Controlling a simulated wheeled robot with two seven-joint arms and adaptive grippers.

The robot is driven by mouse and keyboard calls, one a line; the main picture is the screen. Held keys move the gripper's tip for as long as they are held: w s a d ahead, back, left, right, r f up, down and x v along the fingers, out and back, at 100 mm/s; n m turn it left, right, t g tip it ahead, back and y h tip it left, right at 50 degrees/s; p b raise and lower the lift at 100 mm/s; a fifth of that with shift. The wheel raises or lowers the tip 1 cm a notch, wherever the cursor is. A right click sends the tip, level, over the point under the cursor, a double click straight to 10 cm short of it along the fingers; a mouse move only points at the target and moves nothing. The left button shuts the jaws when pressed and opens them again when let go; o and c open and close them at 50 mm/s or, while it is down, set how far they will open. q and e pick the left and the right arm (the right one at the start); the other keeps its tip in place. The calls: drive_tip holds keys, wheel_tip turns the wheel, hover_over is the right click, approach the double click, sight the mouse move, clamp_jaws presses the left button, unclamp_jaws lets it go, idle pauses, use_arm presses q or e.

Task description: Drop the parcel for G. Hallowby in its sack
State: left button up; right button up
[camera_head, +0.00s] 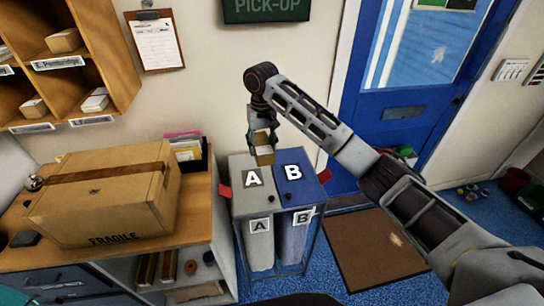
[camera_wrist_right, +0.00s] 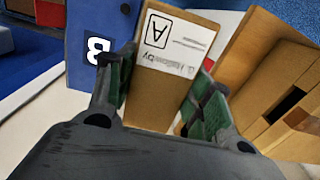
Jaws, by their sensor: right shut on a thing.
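My right gripper (camera_head: 261,132) is shut on a small brown parcel (camera_head: 264,156), which hangs below it. In the right wrist view the parcel (camera_wrist_right: 176,85) sits between the two green-padded fingers (camera_wrist_right: 160,95). Its white label shows a boxed letter A and a name that reads like G. Hallowby. The parcel is just above the back of the grey lid A (camera_head: 240,196); I cannot tell whether it touches. Both the grey lid and the blue lid B (camera_head: 308,185) look closed. Below them hang sack A (camera_head: 260,252) and sack B (camera_head: 293,248). My left gripper is not in view.
A large FRAGILE carton (camera_head: 95,200) stands on the wooden counter (camera_head: 190,235) left of the sack stand. Pigeonholes with parcels (camera_head: 65,40) and a clipboard (camera_head: 156,42) hang on the wall. A blue door (camera_head: 390,110) and a brown mat (camera_head: 370,248) are to the right.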

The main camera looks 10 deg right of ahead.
drive_tip(key=w+a+r, duration=0.2)
drive_tip(key=r, duration=0.1)
drive_tip(key=shift+w+a+r+p, duration=0.15)
drive_tip(key=shift+a+p, duration=0.1)
drive_tip(key=shift+p, duration=0.15)
drive_tip(key=shift+w+a, duration=0.2)
drive_tip(key=shift+a, duration=0.05)
drive_tip(key=shift+w, duration=0.2)
drive_tip(key=shift+w+d+f+m, duration=0.15)
drive_tip(key=shift+f, duration=0.4)
drive_tip(key=shift+w+d+f+m, duration=0.1)
drive_tip(key=shift+f+m, duration=0.05)
drive_tip(key=shift+f, duration=0.35)
drive_tip(key=shift+d+f, duration=0.3)
drive_tip(key=shift+w+a+f, duration=0.1)
drive_tip(key=shift+w, duration=0.15)
drive_tip(key=shift+w+f, duration=0.45)
drive_tip(key=shift+w, duration=0.3)
drive_tip(key=shift+w+f, duration=0.5)
drive_tip(key=shift+w, duration=0.25)
drive_tip(key=shift+w+f, duration=0.45)
drive_tip(key=shift+w, duration=0.3)
